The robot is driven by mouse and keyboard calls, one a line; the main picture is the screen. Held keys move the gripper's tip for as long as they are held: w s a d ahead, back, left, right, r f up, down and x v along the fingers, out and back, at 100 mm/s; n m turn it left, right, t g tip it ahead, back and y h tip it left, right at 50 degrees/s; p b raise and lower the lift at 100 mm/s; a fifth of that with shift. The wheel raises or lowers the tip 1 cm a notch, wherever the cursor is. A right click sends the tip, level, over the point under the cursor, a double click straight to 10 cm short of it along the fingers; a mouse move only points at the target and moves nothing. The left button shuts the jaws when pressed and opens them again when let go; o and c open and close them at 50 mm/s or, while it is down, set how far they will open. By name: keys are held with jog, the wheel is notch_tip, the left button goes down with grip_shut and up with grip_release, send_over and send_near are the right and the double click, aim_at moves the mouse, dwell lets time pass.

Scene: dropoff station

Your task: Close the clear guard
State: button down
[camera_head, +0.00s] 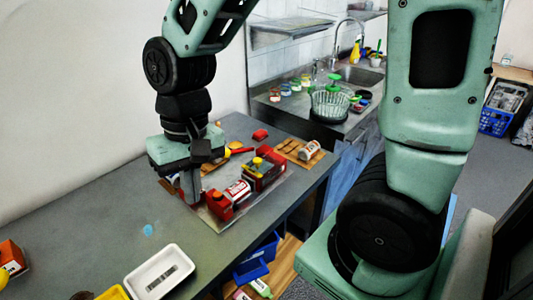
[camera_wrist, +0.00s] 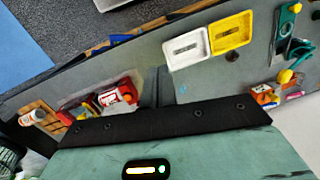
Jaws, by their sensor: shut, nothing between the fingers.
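My gripper (camera_head: 190,195) points down with its fingers shut and empty, at the left side of a flat base plate (camera_head: 276,189) on the grey bench. On the plate are a red block with a round knob (camera_head: 219,206), a red can with a white label (camera_head: 238,191) and a red and yellow unit (camera_head: 264,170). The can also shows in the wrist view (camera_wrist: 117,94), left of the gripper body. I cannot make out the clear guard's panel or its angle in either view. My gripper hides part of the plate's left side, and I cannot tell whether it touches anything.
A wooden tray (camera_head: 288,147) with a white can (camera_head: 309,150) lies behind the plate. A white tray (camera_head: 160,272) and a yellow tray (camera_head: 112,293) lie near the front. Blue bins (camera_head: 255,260) hang below the bench edge. Bench left of my gripper is mostly clear.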

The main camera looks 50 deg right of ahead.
jog(key=w+d+m, duration=0.8)
jog(key=d, duration=0.3)
jog(key=m+t+y, duration=0.1)
jog(key=m, duration=0.8)
send_over(263, 165)
jog(key=s+a, duration=0.2)
notch_tip(263, 165, down, 3)
jog(key=s+d+f+m+t, duration=0.15)
jog(key=d+m, duration=0.35)
jog(key=d, duration=0.5)
jog(key=shift+g, duration=0.25)
jog(key=p+x, duration=0.1)
jog(key=x, duration=0.5)
jog(key=p+x, duration=0.1)
jog(key=x, duration=0.2)
jog(key=shift+s+a+f+p, duration=0.1)
jog(key=shift+a+f+p, duration=0.05)
jog(key=shift+a+p, duration=0.2)
jog(key=a, duration=0.1)
jog(key=w+a+f+p, duration=0.1)
jog(key=shift+w+a+p, duration=0.15)
jog(key=shift+a+p, duration=0.15)
jog(key=shift+a, duration=0.1)
jog(key=shift+w+a+f, duration=0.25)
jog(key=shift+a+f, duration=0.05)
jog(key=shift+a, duration=0.15)
jog(key=a+b, duration=0.1)
jog(key=a, duration=1.1)
jog(key=shift+s, duration=0.2)
jog(key=shift+a, duration=0.1)
